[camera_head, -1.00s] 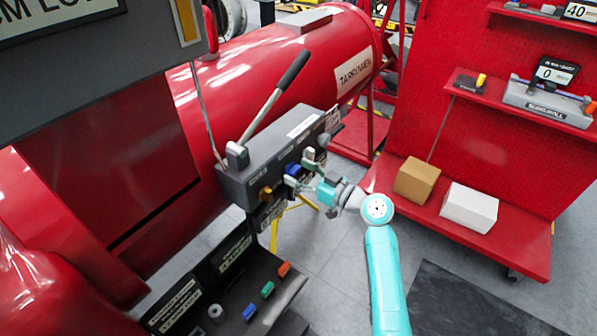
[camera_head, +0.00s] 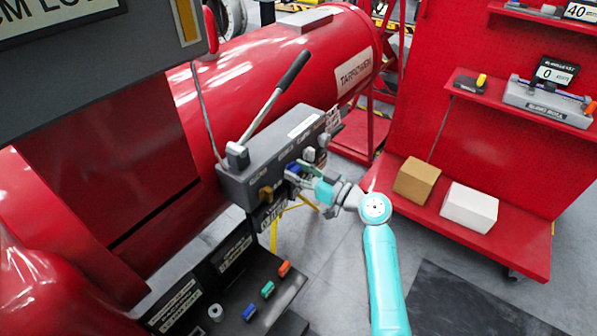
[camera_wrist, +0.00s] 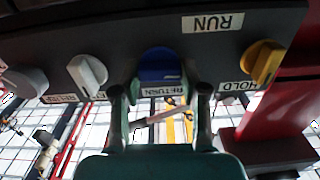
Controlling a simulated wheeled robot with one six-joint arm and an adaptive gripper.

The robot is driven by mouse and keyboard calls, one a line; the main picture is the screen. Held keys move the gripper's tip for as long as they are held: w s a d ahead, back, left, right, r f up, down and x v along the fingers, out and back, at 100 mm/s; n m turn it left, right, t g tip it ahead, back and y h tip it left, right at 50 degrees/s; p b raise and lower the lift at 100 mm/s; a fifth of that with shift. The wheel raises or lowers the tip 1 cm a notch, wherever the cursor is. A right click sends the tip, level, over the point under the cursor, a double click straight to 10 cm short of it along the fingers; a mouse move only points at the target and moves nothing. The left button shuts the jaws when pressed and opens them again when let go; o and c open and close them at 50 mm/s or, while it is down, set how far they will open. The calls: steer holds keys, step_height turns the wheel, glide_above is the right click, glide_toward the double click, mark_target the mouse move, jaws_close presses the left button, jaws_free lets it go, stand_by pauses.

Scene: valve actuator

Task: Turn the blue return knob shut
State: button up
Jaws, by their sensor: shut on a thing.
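The blue return knob (camera_wrist: 160,65) is in the middle of the wrist view, on the front of a dark grey valve box (camera_head: 232,186), above an upside-down RETURN label (camera_wrist: 166,91). My gripper (camera_wrist: 161,82) has one finger on each side of the knob and is shut on it. In the head view the gripper (camera_head: 292,172) reaches the box's front from the right. Only a bit of the blue knob (camera_head: 293,167) shows there, as the fingers cover most of it.
A yellow knob (camera_wrist: 262,62) marked HOLD sits to the right in the wrist view. A pale knob (camera_wrist: 88,72) and a grey one (camera_wrist: 25,82) sit to the left. A long lever (camera_head: 275,95) rises from the box. A shelf (camera_head: 525,236) with two boxes stands at the right.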

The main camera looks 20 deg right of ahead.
steer(key=m, duration=0.3)
steer(key=shift+m, duration=0.4)
steer(key=m, duration=0.4)
steer(key=shift+w+d+m, duration=0.1)
steer(key=shift+m, duration=0.2)
steer(key=m, duration=0.4)
steer(key=shift+f, duration=0.1)
steer(key=shift+m, duration=2)
steer(key=shift+f, duration=0.1)
steer(key=o, duration=1.1)
steer(key=shift+o, duration=0.2)
steer(key=shift+d, duration=0.1)
steer(key=v, duration=1.2)
